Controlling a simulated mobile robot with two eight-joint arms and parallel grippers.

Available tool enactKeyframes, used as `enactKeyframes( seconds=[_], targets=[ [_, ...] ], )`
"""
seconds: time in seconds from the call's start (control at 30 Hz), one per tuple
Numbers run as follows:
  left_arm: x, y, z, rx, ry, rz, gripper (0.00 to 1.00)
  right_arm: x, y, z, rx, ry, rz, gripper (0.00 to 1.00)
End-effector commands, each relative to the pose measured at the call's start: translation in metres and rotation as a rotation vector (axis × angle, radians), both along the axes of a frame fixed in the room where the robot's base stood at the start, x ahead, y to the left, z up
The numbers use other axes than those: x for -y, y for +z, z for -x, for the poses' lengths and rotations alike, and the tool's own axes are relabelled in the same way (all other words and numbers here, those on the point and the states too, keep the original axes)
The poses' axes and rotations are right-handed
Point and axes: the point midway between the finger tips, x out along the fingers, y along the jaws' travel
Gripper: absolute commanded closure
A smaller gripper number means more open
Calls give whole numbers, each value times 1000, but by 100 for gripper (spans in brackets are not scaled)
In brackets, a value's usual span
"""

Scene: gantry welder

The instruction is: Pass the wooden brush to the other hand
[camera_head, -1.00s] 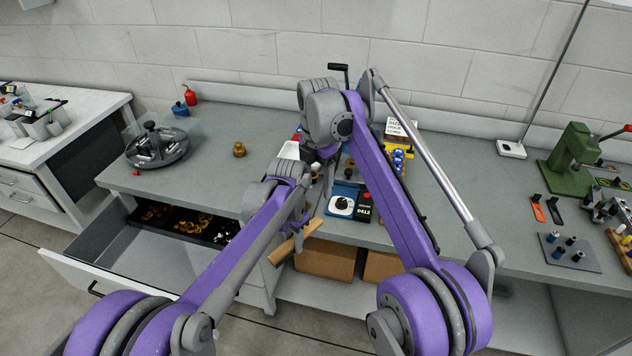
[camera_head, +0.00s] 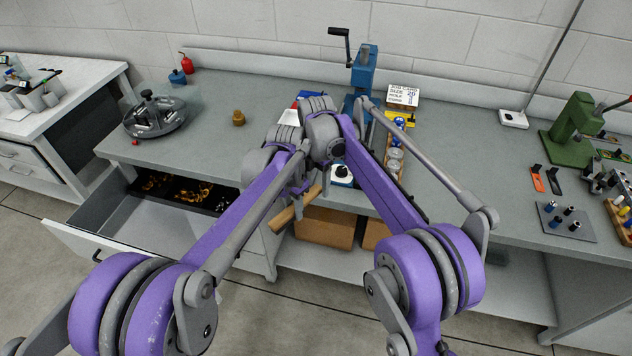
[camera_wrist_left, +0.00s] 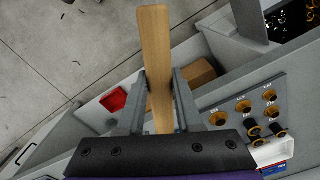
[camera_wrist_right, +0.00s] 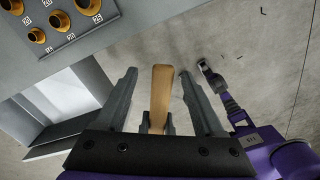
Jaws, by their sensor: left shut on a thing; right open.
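The wooden brush (camera_head: 283,219) shows in the head view as a pale wooden bar slanting below the two wrists, in front of the bench edge. My left gripper (camera_wrist_left: 160,74) is shut on it; in the left wrist view the brush (camera_wrist_left: 155,40) sticks out beyond the fingertips. My right gripper (camera_wrist_right: 157,73) is open, and in the right wrist view the brush (camera_wrist_right: 161,95) stands between its spread fingers, with a gap on each side. Grey prongs beside the brush there look like my left fingers. The wrists hide part of the brush in the head view; its bristles are not visible.
The grey workbench (camera_head: 240,165) lies behind the grippers, with a blue hand-cranked press (camera_head: 363,70) at its back. An open drawer (camera_head: 150,220) juts out at left. Cardboard boxes (camera_head: 325,228) sit on the shelf below. A green press (camera_head: 573,130) stands at right.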

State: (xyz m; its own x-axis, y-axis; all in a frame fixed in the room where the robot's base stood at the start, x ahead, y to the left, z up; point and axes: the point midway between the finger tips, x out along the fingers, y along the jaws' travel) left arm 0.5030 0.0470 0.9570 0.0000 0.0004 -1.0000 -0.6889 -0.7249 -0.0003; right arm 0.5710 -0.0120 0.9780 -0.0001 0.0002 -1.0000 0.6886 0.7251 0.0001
Motion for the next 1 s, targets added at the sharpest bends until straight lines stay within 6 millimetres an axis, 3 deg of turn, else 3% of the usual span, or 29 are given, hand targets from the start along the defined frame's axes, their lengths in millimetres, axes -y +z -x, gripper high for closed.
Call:
enactKeyframes(
  seconds=[0.23,0.63,0.77,0.8,1.0],
  targets=[
    [0,0,0,0,0,0,100,0,-1,0,0,0,0,30],
    [1,0,0,-1,-1,1,100,0,-1,0,1,0,-1,100],
    [1,0,1,-1,-2,1,100,-1,0,0,1,0,-1,100],
    [1,0,1,-1,-2,1,64,-1,0,0,2,0,-2,100],
    [1,0,1,-1,-1,1,31,-1,0,0,1,-1,-1,100]
  ],
)
